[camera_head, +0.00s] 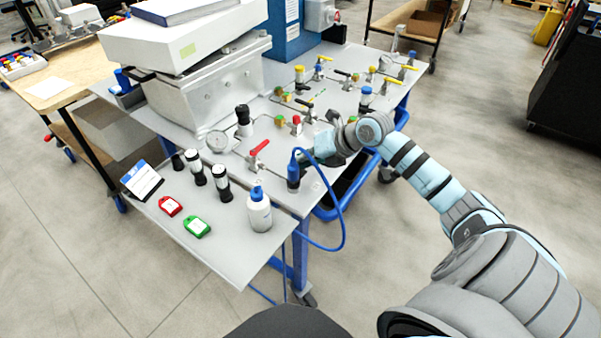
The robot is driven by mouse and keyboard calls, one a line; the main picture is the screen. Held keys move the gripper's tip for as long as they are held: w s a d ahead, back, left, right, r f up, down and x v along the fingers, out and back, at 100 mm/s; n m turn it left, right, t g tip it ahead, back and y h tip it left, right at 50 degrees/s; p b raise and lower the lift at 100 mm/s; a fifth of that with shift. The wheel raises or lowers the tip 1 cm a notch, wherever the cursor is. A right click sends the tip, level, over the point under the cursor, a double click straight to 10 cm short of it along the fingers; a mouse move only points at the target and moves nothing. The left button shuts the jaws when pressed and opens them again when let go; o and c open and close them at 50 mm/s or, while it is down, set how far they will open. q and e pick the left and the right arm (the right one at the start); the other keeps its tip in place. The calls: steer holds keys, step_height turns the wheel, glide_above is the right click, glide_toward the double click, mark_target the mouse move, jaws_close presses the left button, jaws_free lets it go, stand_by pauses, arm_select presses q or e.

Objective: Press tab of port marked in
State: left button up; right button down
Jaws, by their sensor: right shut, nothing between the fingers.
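My right gripper (312,156) reaches in from the right, low over the grey worktop, and is shut with nothing held. Its fingertips are beside and just behind an upright blue hose connector (293,172). I cannot tell whether they touch it. A blue hose (341,215) loops from the connector's top over the table edge. A red-handled valve (259,149) is left of the gripper, with a round gauge (217,141) further left. The marking "in" and the port's tab are too small or hidden to make out. My left gripper is out of view.
More valves and fittings (367,97) stand behind the gripper. A large grey box (210,85) takes the back left.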

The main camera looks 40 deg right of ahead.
mark_target(303, 171)
steer(key=shift+f, duration=0.25)
steer(key=shift+f+b, duration=0.4)
steer(key=shift+f, duration=0.15)
stand_by(0.5)
steer(key=shift+r, duration=0.15)
steer(key=shift+r+p, duration=0.85)
steer(key=shift+p, duration=0.05)
step_height(303, 171, up, 5)
steer(key=p, duration=0.4)
steer(key=shift+r+p, duration=0.1)
steer(key=shift+p, duration=0.2)
stand_by(0.7)
